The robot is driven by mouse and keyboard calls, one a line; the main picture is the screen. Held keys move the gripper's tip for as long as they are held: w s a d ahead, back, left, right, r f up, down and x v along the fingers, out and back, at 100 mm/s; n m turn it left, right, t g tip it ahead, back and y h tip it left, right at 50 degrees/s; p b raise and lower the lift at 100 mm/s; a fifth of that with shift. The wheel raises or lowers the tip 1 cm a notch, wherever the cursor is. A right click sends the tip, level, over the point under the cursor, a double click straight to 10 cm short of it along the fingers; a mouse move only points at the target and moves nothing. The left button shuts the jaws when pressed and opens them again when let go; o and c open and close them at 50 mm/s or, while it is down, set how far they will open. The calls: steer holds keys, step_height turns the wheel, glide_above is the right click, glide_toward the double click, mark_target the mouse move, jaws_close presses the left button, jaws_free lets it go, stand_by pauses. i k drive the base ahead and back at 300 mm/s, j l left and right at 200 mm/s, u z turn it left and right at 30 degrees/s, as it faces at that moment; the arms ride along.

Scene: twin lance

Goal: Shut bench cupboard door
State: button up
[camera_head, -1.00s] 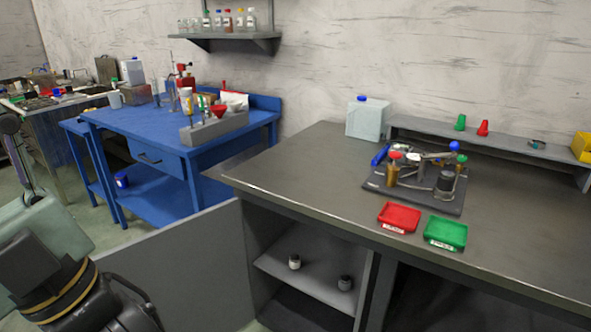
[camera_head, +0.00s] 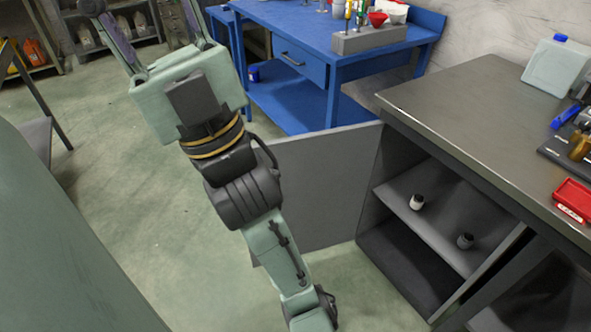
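The grey cupboard door (camera_head: 325,175) stands wide open, swung out to the left of the dark bench (camera_head: 450,95). My arm hides part of its free side.
A blue workbench (camera_head: 345,60) with a drawer stands behind the door. Open floor (camera_head: 110,185) lies left of my arm. A red tray (camera_head: 574,198) and a pale canister (camera_head: 555,75) are on the bench top. Shelving (camera_head: 115,25) stands at the back left.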

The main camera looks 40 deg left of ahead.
mark_target(326, 175)
steer(key=i+j, duration=0.1)
steer(key=j, duration=0.5)
steer(key=i+j, duration=0.1)
steer(key=j, duration=0.55)
steer(key=i+j, duration=0.1)
steer(key=j, duration=1.15)
steer(key=i+j, duration=0.15)
steer(key=j, duration=0.45)
steer(key=i+j, duration=0.1)
steer(key=j, duration=0.5)
steer(key=i+j, duration=0.1)
steer(key=j, duration=0.55)
steer(key=i+j, duration=0.1)
steer(key=j, duration=0.5)
steer(key=j+z, duration=0.1)
steer(key=z, duration=0.3)
steer(key=j+z, duration=0.1)
steer(key=z, duration=0.3)
steer(key=j+z, duration=0.1)
steer(key=z, duration=0.7)
steer(key=k+j+z, duration=0.15)
steer(key=z, duration=0.2)
steer(key=k+j+z, duration=0.1)
steer(key=z, duration=0.3)
